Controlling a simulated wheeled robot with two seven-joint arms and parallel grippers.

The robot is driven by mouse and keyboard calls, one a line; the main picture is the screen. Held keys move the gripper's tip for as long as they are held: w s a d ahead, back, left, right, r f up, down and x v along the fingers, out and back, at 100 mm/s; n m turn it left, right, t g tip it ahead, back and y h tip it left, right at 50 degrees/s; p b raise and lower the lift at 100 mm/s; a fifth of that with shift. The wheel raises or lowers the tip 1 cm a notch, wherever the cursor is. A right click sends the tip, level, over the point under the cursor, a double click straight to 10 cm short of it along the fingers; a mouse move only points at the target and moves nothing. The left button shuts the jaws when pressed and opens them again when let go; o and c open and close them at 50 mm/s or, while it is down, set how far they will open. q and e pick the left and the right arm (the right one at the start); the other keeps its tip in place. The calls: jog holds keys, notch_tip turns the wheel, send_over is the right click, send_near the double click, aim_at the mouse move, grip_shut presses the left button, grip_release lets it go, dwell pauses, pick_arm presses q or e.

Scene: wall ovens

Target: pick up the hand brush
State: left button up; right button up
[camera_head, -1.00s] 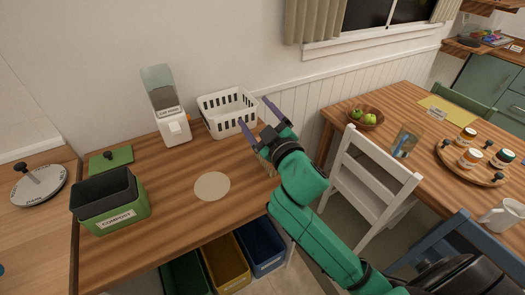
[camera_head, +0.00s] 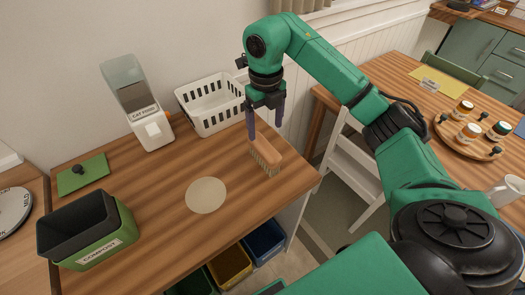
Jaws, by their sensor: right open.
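The hand brush (camera_head: 265,153) lies near the right end of the wooden counter. It has a tan wooden back and pale bristles on its front side. My right gripper (camera_head: 265,124) points down over the brush with its purple fingers apart, one on the left side and one at the far right. The left fingertip overlaps the brush's far left end in the picture; I cannot tell whether it touches. My left gripper is not in view.
A white basket (camera_head: 212,122) stands just behind the brush. A white chair (camera_head: 352,168) stands to the right.

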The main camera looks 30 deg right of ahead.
aim_at(264, 153)
jog(key=f+p, duration=0.1)
jog(key=f, duration=0.2)
jog(key=f+p, duration=0.2)
jog(key=f, duration=0.2)
jog(key=f+p, duration=0.1)
jog(key=f, duration=0.2)
jog(key=shift+s+a+f+p, duration=0.25)
jog(key=shift+f+p, duration=0.1)
jog(key=shift+f, duration=0.3)
jog(key=shift+w, duration=0.1)
grip_shut()
jog(key=shift+r, duration=0.15)
notch_tip(264, 153, up, 10)
jog(key=b, duration=0.3)
jog(key=shift+w, duration=0.1)
notch_tip(264, 153, up, 10)
jog(key=p, duration=0.2)
